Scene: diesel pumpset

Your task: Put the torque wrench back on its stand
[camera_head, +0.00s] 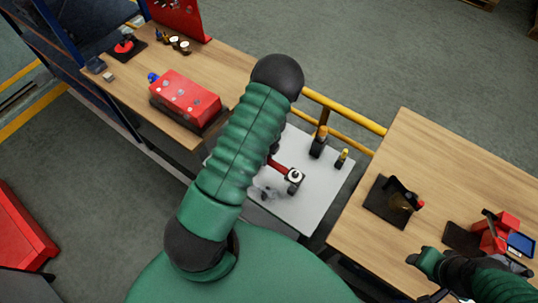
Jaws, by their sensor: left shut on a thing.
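My large green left arm covers the middle of the view. At its right edge, the red torque wrench (281,165) sticks out with a square, round-faced end, above a grey plate (309,207). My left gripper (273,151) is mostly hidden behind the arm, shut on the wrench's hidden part. A dark stand (383,207) with a small upright holder is on the right table; I cannot tell for sure that it is the wrench's stand. My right gripper (424,262) is at the lower right, over that table's front, with its jaws unclear.
A red box-shaped part (187,97) sits on the left wooden bench (227,62). Two small dark, yellow-topped fittings (319,141) stand on the grey plate. A yellow rail (345,113) runs behind. A red device with a blue screen (520,244) is at the right table's edge.

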